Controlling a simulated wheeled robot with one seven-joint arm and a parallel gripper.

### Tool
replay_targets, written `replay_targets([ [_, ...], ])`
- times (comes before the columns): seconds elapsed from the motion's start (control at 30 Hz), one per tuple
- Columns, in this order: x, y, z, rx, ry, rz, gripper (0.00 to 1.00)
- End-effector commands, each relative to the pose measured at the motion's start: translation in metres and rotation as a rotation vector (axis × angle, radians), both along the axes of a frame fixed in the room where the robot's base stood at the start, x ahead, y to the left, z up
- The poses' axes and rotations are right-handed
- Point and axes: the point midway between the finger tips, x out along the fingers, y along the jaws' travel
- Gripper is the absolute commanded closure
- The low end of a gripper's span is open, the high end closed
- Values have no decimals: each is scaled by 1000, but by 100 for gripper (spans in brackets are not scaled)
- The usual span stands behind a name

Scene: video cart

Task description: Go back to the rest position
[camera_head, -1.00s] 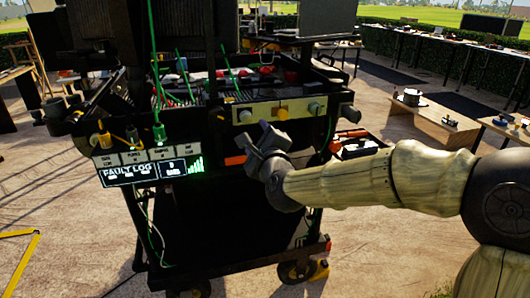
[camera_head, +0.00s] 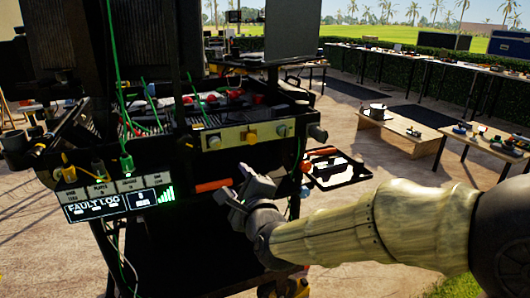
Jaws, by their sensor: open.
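My gripper (camera_head: 236,192) is dark grey at the end of my pale, ribbed arm, which comes in from the right. It is in front of the black video cart (camera_head: 180,258), below the front panel with knobs. Its jaws are open and I see nothing held between them. An orange rod-like thing (camera_head: 213,185) shows just behind the gripper; I cannot tell whether they touch.
A FAULT LOG display (camera_head: 103,205) is at the cart's left front. Green cables (camera_head: 126,160) plug in above it. A tray (camera_head: 338,171) juts out on the cart's right. Low wooden tables (camera_head: 405,135) stand farther right on open paving.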

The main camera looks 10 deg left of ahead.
Motion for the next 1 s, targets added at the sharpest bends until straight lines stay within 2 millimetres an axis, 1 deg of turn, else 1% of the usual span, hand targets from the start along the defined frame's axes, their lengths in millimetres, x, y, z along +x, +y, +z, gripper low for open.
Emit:
replay_targets([
  [0.07,2,-10,-19,-128,2,2,48],
  [0.17,5,-33,-52,-362,7,21,48],
  [0.2,4,-44,-66,-467,13,35,48],
  [0.27,3,-63,-87,-621,24,62,48],
  [0.3,1,-77,-100,-721,34,85,48],
  [0.33,-2,-87,-109,-794,41,105,48],
  [0.37,-4,-98,-118,-864,50,127,48],
  [0.4,-8,-113,-130,-955,64,159,48],
  [0.47,-16,-135,-146,-1085,87,215,48],
  [0.5,-23,-149,-156,-1168,102,258,48],
  [0.57,-34,-172,-170,-1280,129,328,48],
  [0.6,-43,-187,-179,-1351,146,381,48],
  [0.7,-66,-220,-196,-1492,190,520,48],
  [0.8,-88,-246,-207,-1582,223,647,48],
  [1.0,-129,-283,-221,-1680,263,881,48],
])
